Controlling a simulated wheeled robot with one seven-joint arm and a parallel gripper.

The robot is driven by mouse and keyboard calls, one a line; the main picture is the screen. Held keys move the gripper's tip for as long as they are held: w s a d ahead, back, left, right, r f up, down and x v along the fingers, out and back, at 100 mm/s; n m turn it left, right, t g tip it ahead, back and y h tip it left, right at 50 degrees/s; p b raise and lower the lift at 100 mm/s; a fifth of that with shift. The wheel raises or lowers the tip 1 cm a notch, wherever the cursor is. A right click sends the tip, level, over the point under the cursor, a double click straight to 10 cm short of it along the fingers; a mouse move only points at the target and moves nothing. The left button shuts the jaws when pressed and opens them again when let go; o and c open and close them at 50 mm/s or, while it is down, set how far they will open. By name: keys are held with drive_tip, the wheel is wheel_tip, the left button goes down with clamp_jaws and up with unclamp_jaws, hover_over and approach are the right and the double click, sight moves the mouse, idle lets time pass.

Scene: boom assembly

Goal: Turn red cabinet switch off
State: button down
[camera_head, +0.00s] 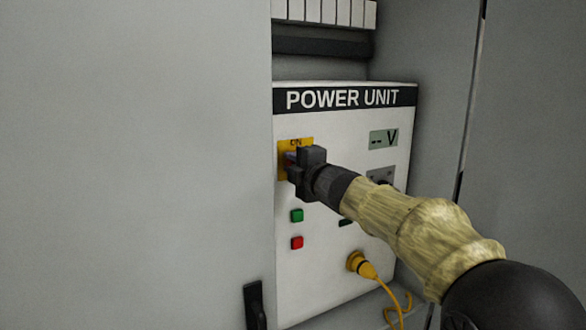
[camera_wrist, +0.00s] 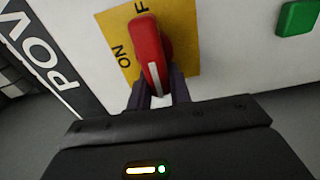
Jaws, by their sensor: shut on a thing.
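The red switch (camera_wrist: 148,52) sits on a yellow plate (camera_wrist: 186,38) marked ON, with part of another letter also showing. In the wrist view the red handle carries a white stripe that points down toward my gripper. My gripper (camera_wrist: 158,93) is shut on the near end of the red handle, one dark finger on each side. In the head view my gripper (camera_head: 293,166) reaches the yellow plate (camera_head: 283,147) on the power unit panel (camera_head: 340,265) and hides most of the switch.
A green button (camera_head: 297,215) and a red button (camera_head: 297,242) sit below the switch. A yellow plug (camera_head: 358,262) with a cable is low on the panel. A display (camera_head: 383,139) is at the upper right. Grey cabinet walls (camera_head: 140,160) flank the panel.

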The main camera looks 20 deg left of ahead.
drive_tip(key=shift+f+n, duration=0.2)
drive_tip(key=shift+n, duration=0.1)
drive_tip(key=c, duration=1.3)
unclamp_jaws()
drive_tip(key=shift+r, duration=0.1)
drive_tip(key=shift+d, duration=0.1)
drive_tip(key=b+v, duration=0.3)
drive_tip(key=v, duration=1.4)
drive_tip(key=shift+s+d, duration=0.1)
drive_tip(key=shift+d, duration=0.05)
